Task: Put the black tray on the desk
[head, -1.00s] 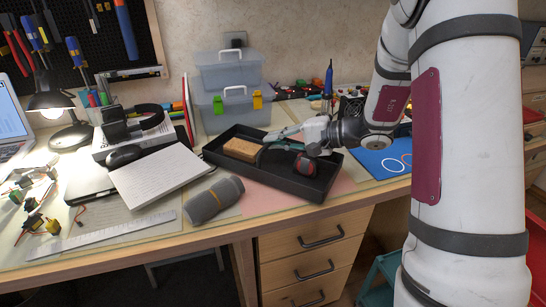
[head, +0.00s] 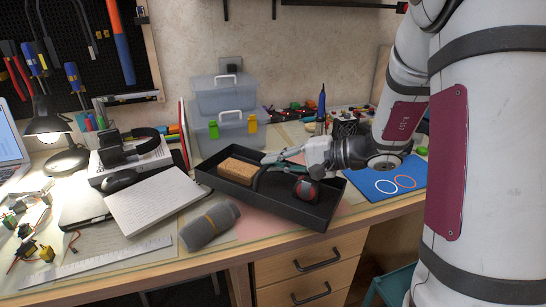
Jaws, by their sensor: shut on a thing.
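The black tray (head: 278,208) is a long, shallow, rectangular tray at the middle of the desk (head: 165,268) in the head view. A brown block (head: 238,171) and a red and black round thing (head: 305,189) lie in it. My gripper (head: 272,165) reaches in from the right over the tray's far side, with its fingers pointing left. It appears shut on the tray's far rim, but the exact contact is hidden. The tray's near right corner is at the desk's front edge. I cannot tell whether the tray rests on the desk or is slightly raised.
A blue sheet with circles (head: 398,183) lies to the right. A lit lamp (head: 60,140) stands at the far left.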

